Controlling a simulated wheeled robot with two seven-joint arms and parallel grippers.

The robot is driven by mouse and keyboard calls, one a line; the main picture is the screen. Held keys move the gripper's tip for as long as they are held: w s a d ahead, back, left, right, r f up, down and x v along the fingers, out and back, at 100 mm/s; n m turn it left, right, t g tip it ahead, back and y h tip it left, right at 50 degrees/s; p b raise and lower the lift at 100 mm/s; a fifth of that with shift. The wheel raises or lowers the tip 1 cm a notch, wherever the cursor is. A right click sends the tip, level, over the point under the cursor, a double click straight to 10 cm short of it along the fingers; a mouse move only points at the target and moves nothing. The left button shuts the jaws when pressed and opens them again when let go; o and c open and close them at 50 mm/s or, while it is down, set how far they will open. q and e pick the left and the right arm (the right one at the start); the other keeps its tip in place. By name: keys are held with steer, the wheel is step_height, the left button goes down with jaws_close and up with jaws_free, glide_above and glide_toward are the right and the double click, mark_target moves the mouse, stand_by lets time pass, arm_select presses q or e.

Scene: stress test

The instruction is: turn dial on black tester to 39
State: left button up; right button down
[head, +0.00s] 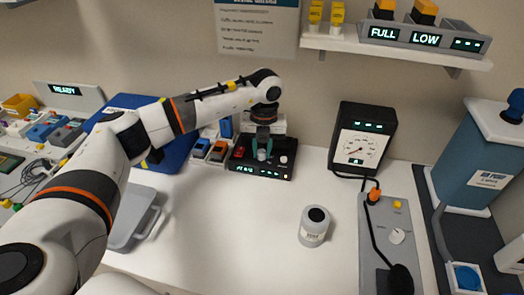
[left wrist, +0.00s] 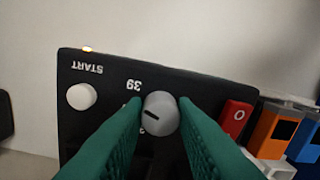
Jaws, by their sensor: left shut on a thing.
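The black tester (head: 282,158) stands at the back of the white table, and its panel also fills the middle of the left wrist view (left wrist: 110,70). Its round grey dial (left wrist: 160,113) has a dark pointer line, which slants toward the printed labels on its left. The label 39 (left wrist: 134,86) appears upside down above left of the dial; two other labels are partly hidden by a finger. My left gripper (head: 262,153) comes down on the tester, its green fingers (left wrist: 160,125) shut on the dial from both sides. My right gripper is not in view.
The tester also has a white START button (left wrist: 81,96) and a red switch (left wrist: 235,117). Orange and blue blocks stand beside it. The table front of the tester is clear.

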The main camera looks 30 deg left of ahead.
mark_target(264, 152)
arm_select(q)
steer(key=shift+m, duration=0.7)
steer(key=shift+r, duration=0.1)
steer(key=o, duration=1)
steer(key=shift+b, duration=0.3)
steer(key=r+b, duration=0.1)
steer(key=r, duration=1.1)
steer(key=shift+d+b, duration=0.2)
steer(key=shift+b, duration=0.15)
steer(key=shift+w, duration=0.1)
